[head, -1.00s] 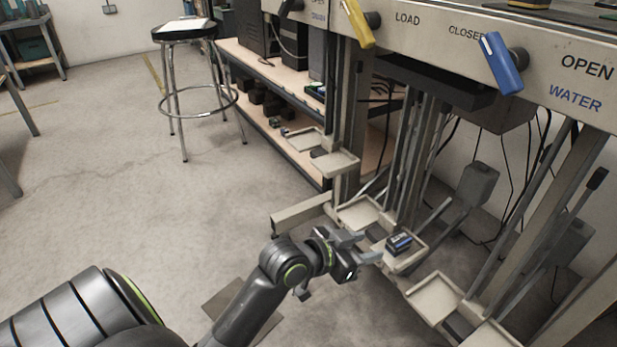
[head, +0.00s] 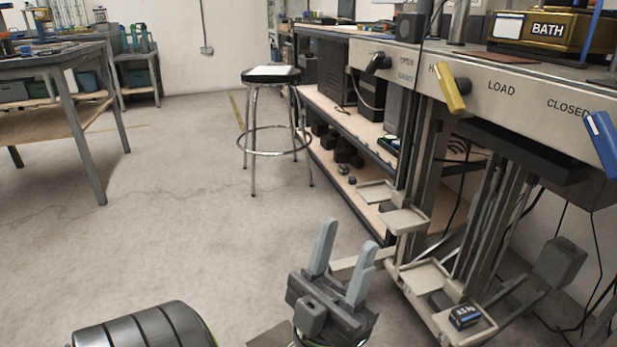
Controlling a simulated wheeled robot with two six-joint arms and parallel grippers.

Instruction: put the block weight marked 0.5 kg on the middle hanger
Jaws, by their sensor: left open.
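The small dark block weight (head: 466,316) has a blue side and a pale label that looks like 0.5 kg. It rests on the right tray (head: 445,323) of the middle hanger, low at the lower right. The hanger's other tray (head: 418,274) is beside it, farther back, and looks empty. My left gripper (head: 346,245) is open and empty, its two grey fingers pointing up and away. It is left of the hanger, apart from the block. My right gripper is not in view.
Another hanger with trays (head: 404,220) stands farther back. Above is the lever panel (head: 500,88) with a yellow lever (head: 448,88) and a blue lever (head: 602,142). A stool (head: 271,75) stands behind, and a workbench (head: 60,66) is at the left. The floor between is clear.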

